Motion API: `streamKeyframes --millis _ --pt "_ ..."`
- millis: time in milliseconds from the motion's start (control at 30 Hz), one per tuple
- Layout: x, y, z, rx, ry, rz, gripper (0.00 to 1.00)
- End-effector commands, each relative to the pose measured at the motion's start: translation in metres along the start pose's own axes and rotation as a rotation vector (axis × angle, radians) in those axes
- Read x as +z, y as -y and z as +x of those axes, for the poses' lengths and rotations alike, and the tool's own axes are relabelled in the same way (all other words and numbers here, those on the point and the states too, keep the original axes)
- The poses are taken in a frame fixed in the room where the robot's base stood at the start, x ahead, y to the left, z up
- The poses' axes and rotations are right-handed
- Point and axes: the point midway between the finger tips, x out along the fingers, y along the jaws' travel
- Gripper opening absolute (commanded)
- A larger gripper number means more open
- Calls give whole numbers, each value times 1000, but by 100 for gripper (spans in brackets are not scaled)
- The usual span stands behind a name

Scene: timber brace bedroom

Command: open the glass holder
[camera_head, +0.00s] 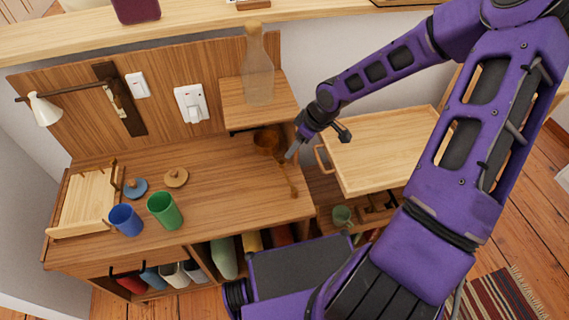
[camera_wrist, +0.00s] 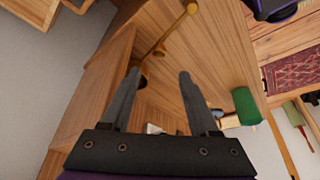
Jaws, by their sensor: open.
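I cannot tell for sure which thing is the glass holder. A pale wooden tray-like unit (camera_head: 378,150) stands right of the counter, with a looped wooden handle (camera_head: 319,158) on its left side. A green glass (camera_head: 342,215) sits below it. My gripper (camera_head: 292,151) is near the counter's right edge, left of this handle and apart from it. In the wrist view, my gripper (camera_wrist: 157,78) has its two fingers apart with nothing held between them. A thin wooden rod with knobbed ends (camera_wrist: 172,34) lies beyond the fingertips.
The counter (camera_head: 225,205) holds a brown bowl (camera_head: 267,140), a blue cup (camera_head: 126,220), a green cup (camera_head: 164,211) and two round lids. A clear bottle (camera_head: 258,72) stands on a raised shelf (camera_head: 262,107). Bottles fill the lower shelves. The counter's middle is clear.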

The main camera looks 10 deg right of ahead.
Motion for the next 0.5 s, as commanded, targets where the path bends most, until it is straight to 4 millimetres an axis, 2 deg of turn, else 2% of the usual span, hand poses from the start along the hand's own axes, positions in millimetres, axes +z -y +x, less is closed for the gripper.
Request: streamKeyframes --millis 33,200,300,500 --pt "1 1 16 -2 -1 -3 61" --pt "1 1 53 -2 0 -3 61" --pt "1 1 71 -2 1 -2 61" --pt "0 0 95 0 0 -2 61"
